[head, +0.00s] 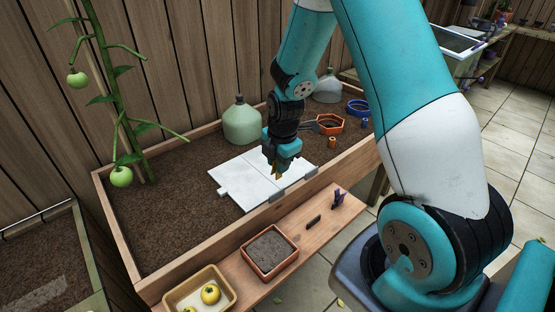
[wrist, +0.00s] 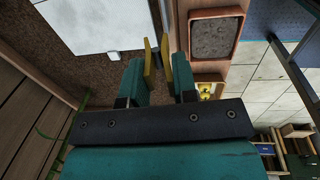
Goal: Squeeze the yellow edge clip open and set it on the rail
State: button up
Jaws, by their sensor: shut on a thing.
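My gripper (head: 279,160) points down over the white board near the planter's front wooden rail (head: 235,238). It is shut on the yellow edge clip (head: 276,175), whose tip shows below the fingers. In the wrist view my gripper (wrist: 158,68) has its two teal fingers on either side of the yellow clip (wrist: 150,68). The clip's two yellow legs stick out past the fingertips, close to the rail (wrist: 172,22). Whether the clip touches the rail or board, I cannot tell.
The white board (head: 250,178) lies on the soil, with grey brackets (head: 280,195) at the rail. A ledge below holds a purple clip (head: 338,199), a dark bar (head: 313,221), a square pot (head: 270,252) and a tray (head: 228,290). A green jug (head: 242,124) stands behind.

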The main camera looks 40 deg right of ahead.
jog(key=shift+f+b, duration=2.1)
jog(key=shift+f, duration=1.2)
jog(key=shift+r+p, duration=0.3)
jog(key=shift+f, duration=0.1)
jog(key=shift+f+b, duration=0.3)
jog(key=shift+f, duration=0.05)
jog(key=shift+f+b, duration=0.4)
jog(key=shift+f, duration=0.2)
jog(key=shift+o, duration=0.8)
